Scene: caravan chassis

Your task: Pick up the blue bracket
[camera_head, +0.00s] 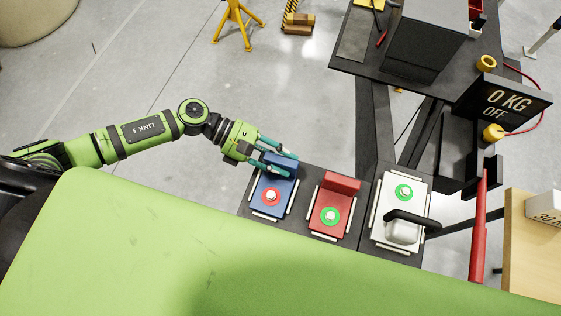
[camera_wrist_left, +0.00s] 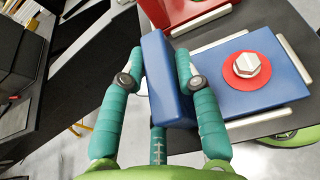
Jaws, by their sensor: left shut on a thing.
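The blue bracket (camera_head: 272,190) lies on the dark plate at its left end, with a raised block at its far edge and a red ring with a bolt head on its flat part. My left gripper (camera_head: 278,157) is at that raised block. In the left wrist view the fingers (camera_wrist_left: 160,80) are on both sides of the upright part of the blue bracket (camera_wrist_left: 255,90), shut on it. The bracket's flat part still lies between white rails on the plate. My right gripper is not in view.
A red bracket (camera_head: 335,205) with a green ring sits beside the blue one, and a white plate (camera_head: 386,190) with a black handle is further right. A red post (camera_head: 479,225) stands at the right. Open floor lies at the left.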

